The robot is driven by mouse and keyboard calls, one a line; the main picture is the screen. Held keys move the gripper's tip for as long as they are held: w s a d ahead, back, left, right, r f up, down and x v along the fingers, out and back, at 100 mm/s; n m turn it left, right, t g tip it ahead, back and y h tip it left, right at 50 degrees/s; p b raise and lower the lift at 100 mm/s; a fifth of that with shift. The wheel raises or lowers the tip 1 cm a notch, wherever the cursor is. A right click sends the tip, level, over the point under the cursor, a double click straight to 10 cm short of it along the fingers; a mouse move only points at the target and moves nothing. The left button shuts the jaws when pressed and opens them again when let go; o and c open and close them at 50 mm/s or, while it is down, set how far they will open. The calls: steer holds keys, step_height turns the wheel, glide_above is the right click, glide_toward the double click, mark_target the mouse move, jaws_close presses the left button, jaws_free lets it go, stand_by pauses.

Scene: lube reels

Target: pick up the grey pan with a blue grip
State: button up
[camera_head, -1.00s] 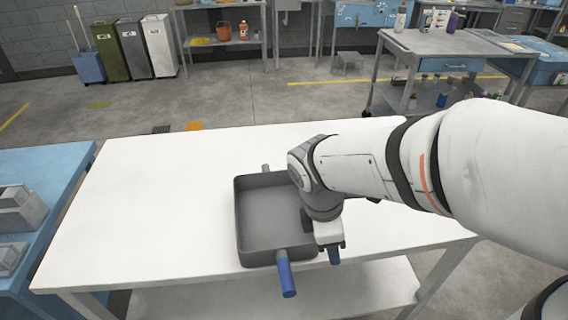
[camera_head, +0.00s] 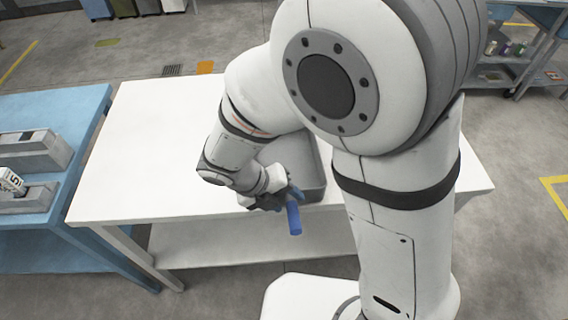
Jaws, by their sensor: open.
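The grey pan (camera_head: 313,170) is a square, deep tray on the white table, near its front edge. My arm covers its left part and its far side. Its blue grip (camera_head: 294,220) sticks out past the table's front edge, with the end pointing down in the picture. My gripper (camera_head: 284,198) is open at the root of the grip, just left of it and close to the pan's front wall. I cannot tell whether the fingers are around the grip or only beside it.
The white table (camera_head: 140,150) is bare on its left side and has a lower shelf (camera_head: 215,245). A blue bench (camera_head: 60,115) with grey metal blocks (camera_head: 35,150) stands at the left. A grey cart (camera_head: 510,65) stands at the back right. Open floor lies beyond.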

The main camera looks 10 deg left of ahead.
mark_target(288, 202)
steer(key=x, duration=0.3)
steer(key=shift+f, duration=0.15)
jaws_close()
stand_by(0.4)
